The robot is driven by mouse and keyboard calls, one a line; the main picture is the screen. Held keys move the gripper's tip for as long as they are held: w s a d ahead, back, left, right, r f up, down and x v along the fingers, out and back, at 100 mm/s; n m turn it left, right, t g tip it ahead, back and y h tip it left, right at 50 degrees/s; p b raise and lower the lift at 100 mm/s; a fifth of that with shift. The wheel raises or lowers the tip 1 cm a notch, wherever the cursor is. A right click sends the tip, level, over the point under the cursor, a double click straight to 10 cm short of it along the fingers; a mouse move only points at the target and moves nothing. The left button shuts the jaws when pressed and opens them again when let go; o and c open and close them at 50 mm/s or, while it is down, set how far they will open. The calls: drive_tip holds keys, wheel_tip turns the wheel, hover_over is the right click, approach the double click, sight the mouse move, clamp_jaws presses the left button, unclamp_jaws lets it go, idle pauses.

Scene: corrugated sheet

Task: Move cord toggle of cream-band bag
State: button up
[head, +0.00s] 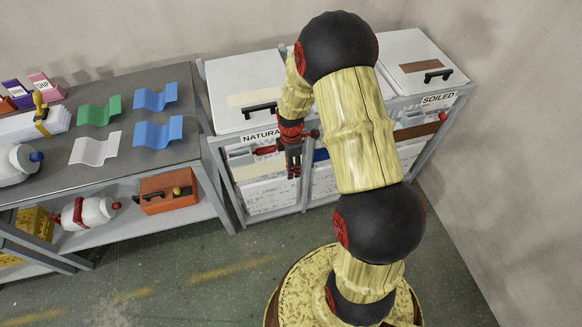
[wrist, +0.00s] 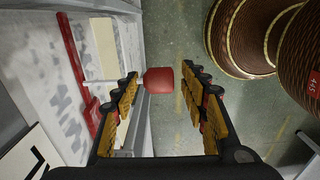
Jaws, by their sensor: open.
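The cream-band bag hangs under the lid marked NATURAL at the left of the rack; its cream band (head: 262,170) also shows in the wrist view (wrist: 102,48). In the wrist view, a red toggle (wrist: 158,82) lies beyond my gripper (wrist: 160,74), centred between the fingertips; the picture does not show whether they touch it. A red cord or strip (wrist: 72,45) runs along the bag's top. My gripper (head: 293,172) is open, fingers spread, in front of this bag in the head view, covering part of its front.
The rack holds lidded bags; the right lid (head: 418,55) is marked SOILED, with a brown band and a red toggle (head: 443,117). My arm hides much of the middle bag. A shelf table (head: 150,190) with coloured corrugated sheets stands left. The floor (head: 190,260) in front is clear.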

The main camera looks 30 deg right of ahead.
drive_tip(key=shift+c, duration=1.3)
clamp_jaws()
